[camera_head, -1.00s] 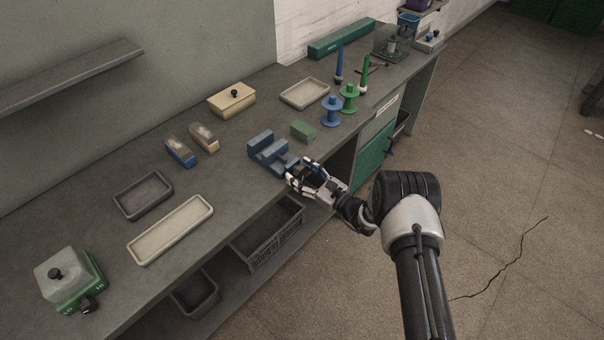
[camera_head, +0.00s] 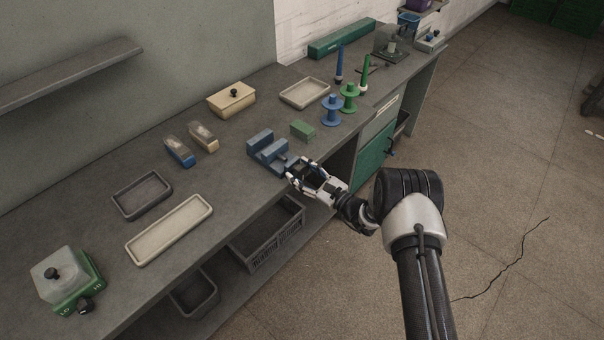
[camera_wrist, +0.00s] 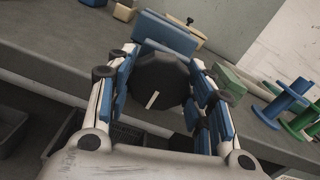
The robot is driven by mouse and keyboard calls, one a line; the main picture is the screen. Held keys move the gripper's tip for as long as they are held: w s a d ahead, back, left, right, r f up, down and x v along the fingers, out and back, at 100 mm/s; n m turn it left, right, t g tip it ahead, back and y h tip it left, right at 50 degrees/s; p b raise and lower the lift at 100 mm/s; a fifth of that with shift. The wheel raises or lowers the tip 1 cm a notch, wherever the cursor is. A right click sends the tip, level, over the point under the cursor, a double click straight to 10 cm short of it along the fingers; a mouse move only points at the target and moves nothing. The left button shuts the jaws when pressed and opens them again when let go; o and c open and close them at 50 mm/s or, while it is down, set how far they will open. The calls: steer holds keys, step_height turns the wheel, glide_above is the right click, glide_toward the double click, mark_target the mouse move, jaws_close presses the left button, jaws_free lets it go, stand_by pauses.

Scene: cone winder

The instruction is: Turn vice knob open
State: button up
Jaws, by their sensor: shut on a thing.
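The blue vice (camera_head: 267,152) stands on the bench near its front edge. In the wrist view, part of its blue body (camera_wrist: 165,33) shows beyond the fingers. The dark round vice knob (camera_wrist: 158,82) faces my wrist camera and carries a pale line mark, which is tilted. My gripper (camera_wrist: 160,88) has its blue-padded fingers on either side of the knob and is shut on it. In the head view, my gripper (camera_head: 303,178) reaches the vice from the front side of the bench, and its fingers hide the knob there.
A green block (camera_head: 302,130) lies just right of the vice. A blue spool (camera_head: 332,112) and a green spool (camera_head: 349,98) stand further right. A pale long tray (camera_head: 170,230) and a dark tray (camera_head: 142,195) lie to the left. A crate (camera_head: 268,233) sits below the bench top.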

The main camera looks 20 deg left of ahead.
steer(key=o, duration=1.1)
steer(key=shift+c, duration=0.2)
steer(key=v, duration=1.2)
